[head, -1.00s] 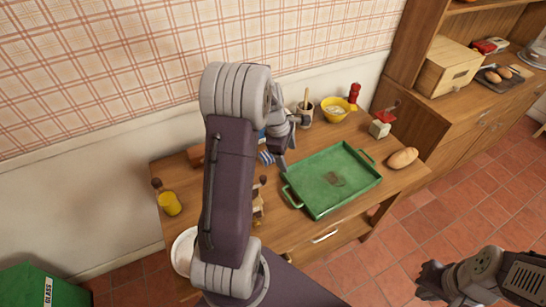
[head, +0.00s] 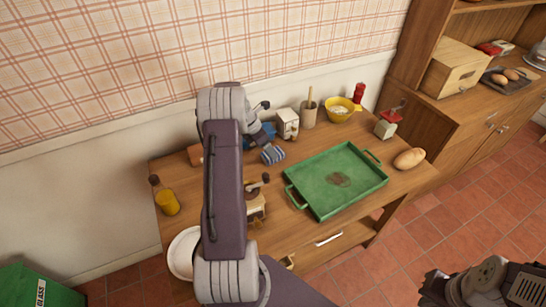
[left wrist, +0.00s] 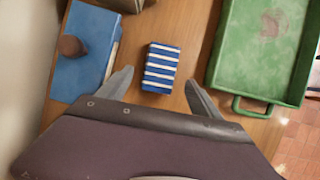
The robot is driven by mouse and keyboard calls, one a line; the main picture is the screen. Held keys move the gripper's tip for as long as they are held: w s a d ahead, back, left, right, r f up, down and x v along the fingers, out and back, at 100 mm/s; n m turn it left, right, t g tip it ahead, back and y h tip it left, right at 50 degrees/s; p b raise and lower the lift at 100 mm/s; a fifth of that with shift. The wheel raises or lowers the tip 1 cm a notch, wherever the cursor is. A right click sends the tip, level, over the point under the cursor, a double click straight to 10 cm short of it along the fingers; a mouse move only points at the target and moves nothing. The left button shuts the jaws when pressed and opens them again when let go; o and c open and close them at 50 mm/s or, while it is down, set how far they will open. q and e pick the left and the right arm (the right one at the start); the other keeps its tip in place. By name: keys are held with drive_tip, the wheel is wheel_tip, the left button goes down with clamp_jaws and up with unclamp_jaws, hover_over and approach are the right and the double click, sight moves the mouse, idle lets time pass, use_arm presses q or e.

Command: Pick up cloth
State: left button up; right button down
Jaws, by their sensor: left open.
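The cloth (left wrist: 160,67) is a small folded piece with blue and white stripes, lying on the wooden table. It also shows in the head view (head: 272,155), left of the green tray. My left gripper (left wrist: 159,87) is open and empty above the table, its two fingers spread to either side of the cloth's near end. In the head view my left arm hides part of this gripper. My right gripper (head: 432,288) is at the lower right, away from the table; its jaws are unclear.
The green tray (left wrist: 227,50) lies right of the cloth, and a blue book-like object (left wrist: 82,45) with a brown knob lies left of it. A white box (head: 287,123), utensil pot (head: 308,115), yellow bowl (head: 338,113) and bread (head: 409,159) are also on the table.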

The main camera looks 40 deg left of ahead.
use_arm(q)
drive_tip(key=x, duration=0.5)
drive_tip(key=shift+w+d, duration=0.1)
drive_tip(key=shift+w, duration=0.1)
drive_tip(key=c, duration=1.4)
drive_tip(key=shift+c, duration=0.2)
drive_tip(key=r, duration=0.4)
drive_tip(key=shift+s+d+r, duration=0.2)
drive_tip(key=shift+d+r, duration=0.1)
drive_tip(key=shift+r, duration=0.05)
drive_tip(key=s+d+r, duration=0.6)
drive_tip(key=d, duration=0.3)
drive_tip(key=shift+s+r, duration=0.2)
drive_tip(key=shift+s, duration=0.05)
